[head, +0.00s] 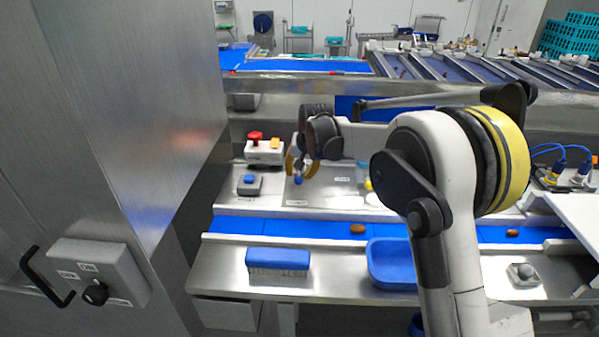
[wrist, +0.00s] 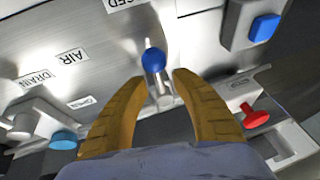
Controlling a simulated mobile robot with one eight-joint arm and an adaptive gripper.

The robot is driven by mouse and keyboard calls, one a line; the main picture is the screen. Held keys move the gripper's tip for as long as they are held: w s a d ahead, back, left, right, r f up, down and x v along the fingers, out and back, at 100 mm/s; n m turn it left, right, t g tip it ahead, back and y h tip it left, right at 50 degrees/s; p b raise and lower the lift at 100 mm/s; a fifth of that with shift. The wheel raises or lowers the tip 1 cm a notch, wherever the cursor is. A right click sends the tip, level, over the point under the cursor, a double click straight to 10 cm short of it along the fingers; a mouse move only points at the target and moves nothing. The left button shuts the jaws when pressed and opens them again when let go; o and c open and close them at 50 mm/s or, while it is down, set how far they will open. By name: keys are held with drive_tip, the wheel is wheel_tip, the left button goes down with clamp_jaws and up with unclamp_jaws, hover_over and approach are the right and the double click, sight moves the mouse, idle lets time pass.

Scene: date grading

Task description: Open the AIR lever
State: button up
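The lever with a blue ball knob (wrist: 154,60) stands on the steel panel, between and slightly beyond my gripper's fingertips in the wrist view. Its blue knob also shows in the head view (head: 298,180), just below my gripper (head: 297,163). The AIR label (wrist: 73,57) lies on the panel to the left of the lever. A partly cut-off label ending in "SED" (wrist: 125,3) is at the top, and a small label (wrist: 81,103) is lower left. My gripper (wrist: 158,80) has its two tan fingers spread on either side of the lever stem, with gaps visible. I cannot see contact.
A blue button box (wrist: 264,28) and a red button (wrist: 256,118) stand to the right in the wrist view. A DRAIN label (wrist: 35,78), a pale fitting (wrist: 22,125) and a light-blue knob (wrist: 63,140) are left. A blue conveyor (head: 300,231) runs in front of the panel.

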clamp_jaws()
